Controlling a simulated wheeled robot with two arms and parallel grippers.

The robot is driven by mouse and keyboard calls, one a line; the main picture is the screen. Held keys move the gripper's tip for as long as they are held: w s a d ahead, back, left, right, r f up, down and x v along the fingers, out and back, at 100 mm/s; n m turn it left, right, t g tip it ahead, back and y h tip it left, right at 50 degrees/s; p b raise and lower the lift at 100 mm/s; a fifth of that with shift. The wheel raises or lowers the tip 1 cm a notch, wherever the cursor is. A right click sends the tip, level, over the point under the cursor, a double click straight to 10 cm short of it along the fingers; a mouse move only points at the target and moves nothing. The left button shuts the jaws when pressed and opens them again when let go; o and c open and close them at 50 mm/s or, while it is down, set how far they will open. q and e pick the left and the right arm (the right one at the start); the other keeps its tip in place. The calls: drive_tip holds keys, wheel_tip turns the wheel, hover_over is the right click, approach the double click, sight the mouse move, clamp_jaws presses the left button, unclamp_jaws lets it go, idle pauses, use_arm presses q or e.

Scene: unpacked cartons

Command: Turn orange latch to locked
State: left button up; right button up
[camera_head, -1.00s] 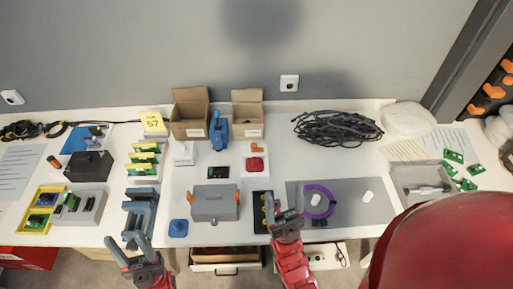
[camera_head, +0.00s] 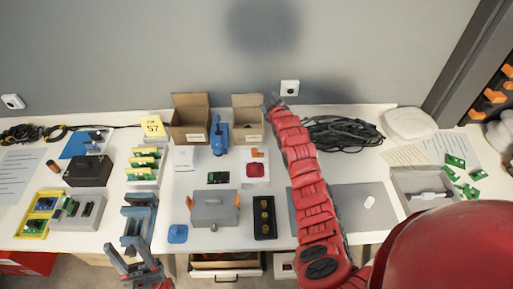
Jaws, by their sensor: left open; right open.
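A grey box (camera_head: 214,210) stands on the bench with one orange latch (camera_head: 189,202) on its left side and another orange latch (camera_head: 238,199) on its right. Another orange piece (camera_head: 257,153) sits behind a red block (camera_head: 256,169) on a white plate. I cannot tell from the picture which orange part is the task's latch. My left gripper (camera_head: 128,250) is open and empty at the front edge, left of the grey box. My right gripper (camera_head: 273,99) is open at the back, beside the right carton and well beyond the box; its fingers look small and foreshortened.
Two open cartons (camera_head: 189,134) stand at the back, with a blue tool (camera_head: 219,135) between them. A black tray (camera_head: 265,222) lies right of the grey box. My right arm crosses the grey mat (camera_head: 345,205) and hides part of it. Black cable (camera_head: 345,133) lies behind.

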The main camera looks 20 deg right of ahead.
drive_tip(key=s+a+r+n+g+y, duration=0.2)
drive_tip(key=s+g+y, duration=0.1)
drive_tip(key=s+g, duration=0.35)
drive_tip(key=s+a+r+n+g+y, duration=0.1)
drive_tip(key=s+r+g+y, duration=0.15)
drive_tip(key=s+g, duration=0.35)
drive_tip(key=t+b, duration=0.1)
drive_tip(key=b, duration=0.1)
approach(255, 150)
drive_tip(key=p+x, duration=0.1)
drive_tip(key=x, duration=0.6)
drive_tip(key=shift+w+f, duration=0.1)
drive_tip(key=shift+w, duration=0.05)
drive_tip(key=shift+a+f, duration=0.2)
drive_tip(key=shift+f, duration=0.3)
clamp_jaws()
